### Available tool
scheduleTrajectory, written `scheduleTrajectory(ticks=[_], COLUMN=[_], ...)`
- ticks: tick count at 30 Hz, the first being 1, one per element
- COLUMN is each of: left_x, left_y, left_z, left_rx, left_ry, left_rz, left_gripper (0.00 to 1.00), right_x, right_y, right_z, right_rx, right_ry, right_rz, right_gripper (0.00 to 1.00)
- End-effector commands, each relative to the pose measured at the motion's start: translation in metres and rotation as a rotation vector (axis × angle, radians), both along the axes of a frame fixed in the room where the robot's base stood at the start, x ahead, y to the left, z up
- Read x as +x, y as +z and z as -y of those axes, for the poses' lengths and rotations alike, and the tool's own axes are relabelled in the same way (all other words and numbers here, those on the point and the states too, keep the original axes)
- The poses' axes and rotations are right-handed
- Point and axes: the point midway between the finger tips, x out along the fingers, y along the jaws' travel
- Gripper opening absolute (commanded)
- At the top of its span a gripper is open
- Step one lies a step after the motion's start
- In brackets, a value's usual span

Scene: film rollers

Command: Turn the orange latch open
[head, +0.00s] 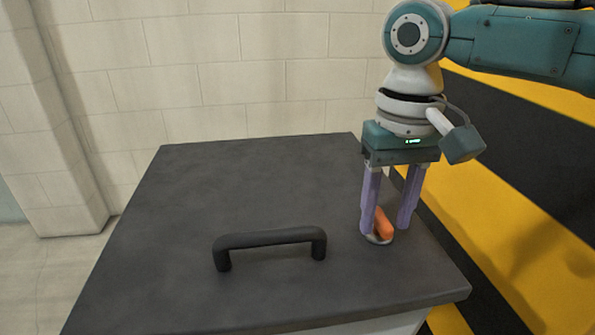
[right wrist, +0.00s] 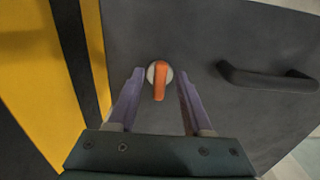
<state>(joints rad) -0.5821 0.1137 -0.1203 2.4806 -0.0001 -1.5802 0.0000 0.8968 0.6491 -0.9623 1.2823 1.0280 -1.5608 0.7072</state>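The orange latch (head: 383,225) sits on a round light base near the right edge of the dark lid (head: 240,190). In the right wrist view the latch (right wrist: 160,82) lies between and a little beyond the fingertips, its bar pointing toward the gripper. My right gripper (head: 388,228) points down over the latch, with one purple finger on each side. It is open, and in the right wrist view (right wrist: 159,76) gaps show between the latch and both fingers. The left gripper is in neither view.
A black bar handle (head: 270,238) stands on the lid left of the latch, and also shows in the right wrist view (right wrist: 268,80). A yellow and black striped surface (head: 520,150) lies to the right. A pale block wall (head: 250,65) is behind. The lid's left part is clear.

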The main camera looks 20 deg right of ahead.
Motion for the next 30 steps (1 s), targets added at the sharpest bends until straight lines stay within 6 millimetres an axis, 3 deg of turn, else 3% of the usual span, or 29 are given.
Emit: scheduleTrajectory(ticks=[2, 13, 30], left_x=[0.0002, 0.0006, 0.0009], left_y=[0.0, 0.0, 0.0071], left_z=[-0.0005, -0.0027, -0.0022], left_rx=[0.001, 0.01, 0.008], left_ry=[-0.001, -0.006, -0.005], left_rz=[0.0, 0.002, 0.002], left_gripper=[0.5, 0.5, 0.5], right_x=[0.0, 0.0, -0.0001], right_y=[0.0001, 0.0003, 0.0027], right_z=[-0.0001, 0.0001, 0.0], right_rx=[0.0, 0.0, 0.0], right_ry=[0.0, 0.0, 0.02], right_rz=[0.0, 0.0, -0.001], right_gripper=[0.42, 0.01, 0.0])
